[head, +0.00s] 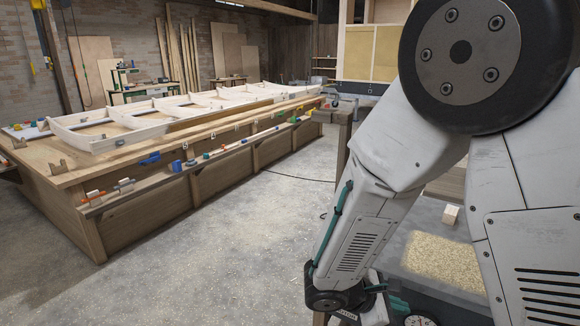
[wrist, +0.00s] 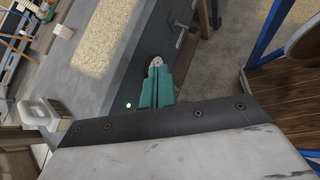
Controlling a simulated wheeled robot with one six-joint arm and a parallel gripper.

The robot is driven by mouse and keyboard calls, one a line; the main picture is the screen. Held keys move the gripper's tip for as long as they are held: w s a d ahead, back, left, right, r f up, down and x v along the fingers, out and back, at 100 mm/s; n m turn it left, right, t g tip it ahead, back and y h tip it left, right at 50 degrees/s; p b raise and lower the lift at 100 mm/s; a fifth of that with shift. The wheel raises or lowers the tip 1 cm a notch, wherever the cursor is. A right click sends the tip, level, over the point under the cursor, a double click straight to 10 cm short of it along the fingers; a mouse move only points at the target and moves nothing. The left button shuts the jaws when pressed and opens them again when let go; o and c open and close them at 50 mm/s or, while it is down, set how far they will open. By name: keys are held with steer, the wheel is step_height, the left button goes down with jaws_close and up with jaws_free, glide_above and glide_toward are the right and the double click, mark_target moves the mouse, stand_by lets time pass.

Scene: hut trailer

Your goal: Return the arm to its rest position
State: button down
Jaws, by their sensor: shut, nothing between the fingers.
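A long wooden workbench (head: 160,213) with a pale frame (head: 160,133) on it stands at the left. Sawdust (head: 443,259) and a small wooden block (head: 450,214) lie at the right, partly behind my arm. The concrete floor (head: 230,240) between is open.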

steer(key=s+d+r+m+y, duration=0.3)
steer(key=s+r+m+y, duration=0.8)
steer(key=s+r+m, duration=0.5)
steer(key=shift+s+r+g, duration=0.3)
steer(key=shift+s+r, duration=1.15)
steer(key=shift+r, duration=1)
